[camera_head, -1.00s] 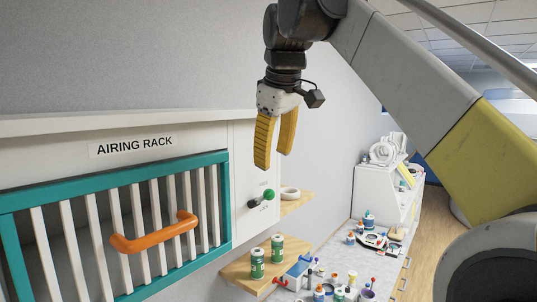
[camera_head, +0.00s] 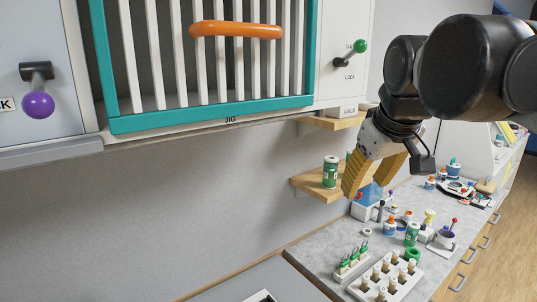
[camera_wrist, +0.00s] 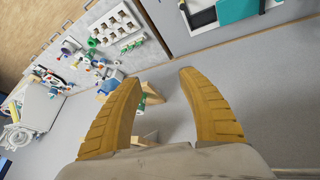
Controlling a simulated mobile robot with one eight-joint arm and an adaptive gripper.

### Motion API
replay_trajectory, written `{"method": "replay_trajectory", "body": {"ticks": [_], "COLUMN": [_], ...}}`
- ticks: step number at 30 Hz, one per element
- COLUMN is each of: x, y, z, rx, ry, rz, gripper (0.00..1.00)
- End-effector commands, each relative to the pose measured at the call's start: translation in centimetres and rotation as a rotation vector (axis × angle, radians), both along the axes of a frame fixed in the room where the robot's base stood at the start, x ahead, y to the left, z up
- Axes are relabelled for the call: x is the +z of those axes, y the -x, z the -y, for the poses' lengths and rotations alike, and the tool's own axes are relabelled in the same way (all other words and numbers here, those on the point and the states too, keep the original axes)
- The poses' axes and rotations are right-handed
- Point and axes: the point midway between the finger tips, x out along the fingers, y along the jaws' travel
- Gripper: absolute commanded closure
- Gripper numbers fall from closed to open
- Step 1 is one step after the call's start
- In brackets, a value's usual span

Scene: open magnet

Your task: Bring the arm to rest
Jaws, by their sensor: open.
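My gripper (camera_head: 367,180) has yellow ridged fingers and hangs below the dark wrist joint, right of the airing rack and in front of the wooden shelves. Its fingers point down and left in the head view. In the wrist view my gripper (camera_wrist: 157,95) shows both fingers spread apart with nothing between them. The gripper is open and empty. In the head view the fingers partly cover the lower wooden shelf (camera_head: 312,187) and things behind it.
The teal-framed rack (camera_head: 215,118) has an orange handle (camera_head: 237,30); a green-knobbed lever (camera_head: 350,56) is beside it. A purple-knobbed lever (camera_head: 38,104) is at left. The counter (camera_head: 322,258) holds bottles and a white holed tray (camera_head: 386,280). The wall below the rack is bare.

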Motion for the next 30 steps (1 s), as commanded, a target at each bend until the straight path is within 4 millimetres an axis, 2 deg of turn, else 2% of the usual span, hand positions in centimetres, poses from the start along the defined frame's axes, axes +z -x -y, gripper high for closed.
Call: {"method": "replay_trajectory", "body": {"ticks": [1, 5, 6, 8, 9, 11, 12, 15, 16, 18, 22, 25, 30], "x": [-5.5, -15.1, -18.2, -22.8, -25.9, -30.6, -33.6, -40.2, -41.9, -45.0, -48.3, -49.0, -48.8], "y": [1.1, 3.7, 4.6, 5.9, 6.8, 8.2, 9.1, 11.2, 11.7, 12.8, 14.0, 14.3, 14.3], "z": [0.0, 0.0, 0.0, 0.0, 0.1, 0.1, 0.1, 0.1, 0.1, 0.0, 0.0, 0.0, 0.0], "rx": [-0.020, -0.078, -0.096, -0.122, -0.140, -0.165, -0.183, -0.219, -0.229, -0.248, -0.269, -0.275, -0.276], "ry": [-0.013, -0.051, -0.063, -0.081, -0.093, -0.111, -0.123, -0.150, -0.158, -0.171, -0.187, -0.193, -0.193], "rz": [0.007, 0.030, 0.035, 0.045, 0.052, 0.062, 0.068, 0.083, 0.087, 0.093, 0.100, 0.103, 0.103], "gripper": [0.52, 0.52, 0.52, 0.52, 0.52, 0.52, 0.52, 0.52, 0.52, 0.52, 0.52, 0.52, 0.52]}}
